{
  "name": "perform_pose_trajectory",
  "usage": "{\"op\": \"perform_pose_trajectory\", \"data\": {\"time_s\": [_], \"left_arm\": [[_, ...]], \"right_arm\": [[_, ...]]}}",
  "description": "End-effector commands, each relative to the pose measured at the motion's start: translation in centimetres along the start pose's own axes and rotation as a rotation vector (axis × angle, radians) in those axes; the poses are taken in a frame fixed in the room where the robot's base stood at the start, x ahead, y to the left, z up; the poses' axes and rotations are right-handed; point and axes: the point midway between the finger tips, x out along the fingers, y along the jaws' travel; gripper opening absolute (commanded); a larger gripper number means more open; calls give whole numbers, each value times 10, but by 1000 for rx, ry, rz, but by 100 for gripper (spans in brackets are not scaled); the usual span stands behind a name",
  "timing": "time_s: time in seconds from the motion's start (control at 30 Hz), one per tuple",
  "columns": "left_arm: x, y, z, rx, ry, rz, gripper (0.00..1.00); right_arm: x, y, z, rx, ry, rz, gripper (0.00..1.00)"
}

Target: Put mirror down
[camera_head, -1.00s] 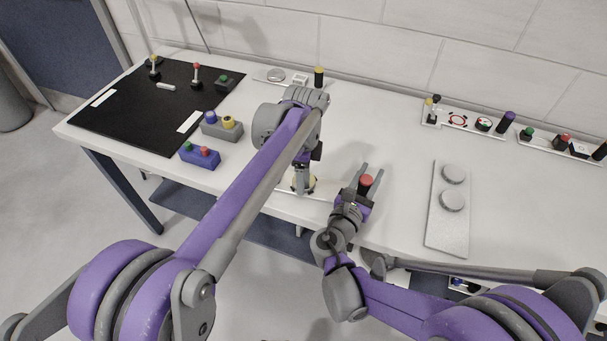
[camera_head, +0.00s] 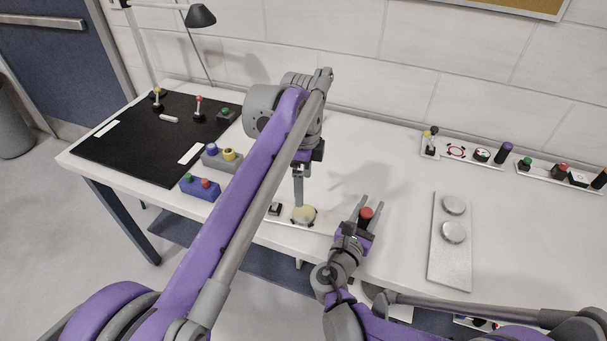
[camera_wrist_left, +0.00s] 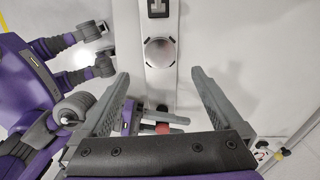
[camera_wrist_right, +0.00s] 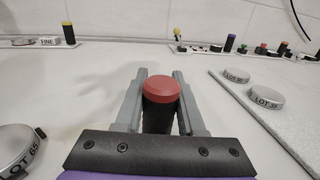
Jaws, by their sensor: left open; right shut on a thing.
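A pale round disc, apparently the mirror (camera_head: 303,214), lies in a small dark-cornered mount on a white strip (camera_head: 328,225) at the table's front edge. It also shows in the left wrist view (camera_wrist_left: 159,52), flat and between the finger lines. My left gripper (camera_head: 299,196) is open and empty above the disc, with fingers pointing down (camera_wrist_left: 160,82). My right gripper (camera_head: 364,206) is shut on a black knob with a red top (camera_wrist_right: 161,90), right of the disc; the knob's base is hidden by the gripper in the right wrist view.
A grey plate (camera_head: 436,262) with two discs lies at right. Control strips (camera_head: 460,151) stand along the back right. A black mat (camera_head: 125,140) and two button boxes (camera_head: 200,187) are at left. The middle back of the table is clear.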

Motion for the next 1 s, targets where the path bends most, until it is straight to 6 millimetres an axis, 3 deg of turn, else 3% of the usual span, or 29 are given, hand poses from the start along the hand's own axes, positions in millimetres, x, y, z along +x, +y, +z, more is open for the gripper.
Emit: {"op": "perform_pose_trajectory", "data": {"time_s": [0.2, 0.43, 0.57, 0.77, 1.0], "left_arm": [[-21, 0, 0, 0, 0, 0, 100], [-24, 3, 3, -27, 1, -6, 100], [-20, 17, 14, -141, 7, -33, 100], [-1, 64, 44, -481, 36, -112, 100], [44, 140, 74, -926, 104, -210, 100]], "right_arm": [[0, 0, 0, 0, 0, 0, 0], [0, 0, 0, 0, 0, 0, 0], [0, 0, 0, 0, 0, 0, 0], [0, 0, 0, 0, 0, 0, 0], [0, 0, 0, 0, 0, 0, 0]]}}
